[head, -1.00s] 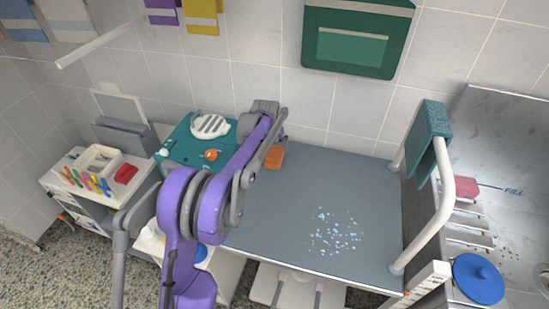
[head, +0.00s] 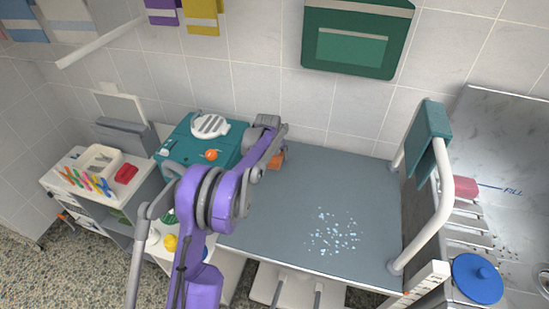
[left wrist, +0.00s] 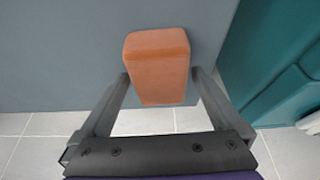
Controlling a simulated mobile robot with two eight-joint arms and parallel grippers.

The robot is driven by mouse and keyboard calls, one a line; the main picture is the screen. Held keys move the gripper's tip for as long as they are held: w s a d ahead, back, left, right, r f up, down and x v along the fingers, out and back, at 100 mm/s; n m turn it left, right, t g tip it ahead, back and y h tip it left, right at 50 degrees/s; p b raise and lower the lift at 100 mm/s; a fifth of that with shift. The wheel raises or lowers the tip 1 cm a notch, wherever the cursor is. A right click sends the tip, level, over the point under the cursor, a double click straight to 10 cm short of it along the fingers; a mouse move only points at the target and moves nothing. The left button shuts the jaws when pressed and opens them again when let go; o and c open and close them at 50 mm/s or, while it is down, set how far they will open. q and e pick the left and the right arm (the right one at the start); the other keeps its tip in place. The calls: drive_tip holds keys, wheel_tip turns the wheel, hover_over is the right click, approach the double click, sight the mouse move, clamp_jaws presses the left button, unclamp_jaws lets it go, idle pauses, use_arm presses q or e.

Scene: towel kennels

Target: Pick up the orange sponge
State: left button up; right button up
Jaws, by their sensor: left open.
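The orange sponge (head: 276,161) lies on the grey table top near the wall, partly hidden by my left arm in the head view. In the left wrist view the sponge (left wrist: 157,62) is a rounded orange block between the fingertips. My left gripper (left wrist: 160,80) is open, with one finger on each side of the sponge. I cannot tell whether either finger touches it. My right gripper is not in view.
A teal case (head: 175,146) with a white slotted disc and an orange knob stands left of the sponge. Light blue bits (head: 333,232) are scattered on the table (head: 300,190). A white rail (head: 437,220) with a teal towel (head: 428,125) bounds the right side.

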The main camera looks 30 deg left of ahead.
use_arm(q)
drive_tip(key=shift+f, duration=0.25)
idle(0.3)
drive_tip(key=c, duration=1.2)
drive_tip(key=shift+r, duration=0.1)
wheel_tip(320, 180, up, 10)
drive_tip(key=shift+r, duration=0.2)
drive_tip(key=o, duration=0.7)
drive_tip(key=c, duration=0.6)
drive_tip(key=shift+f, duration=0.1)
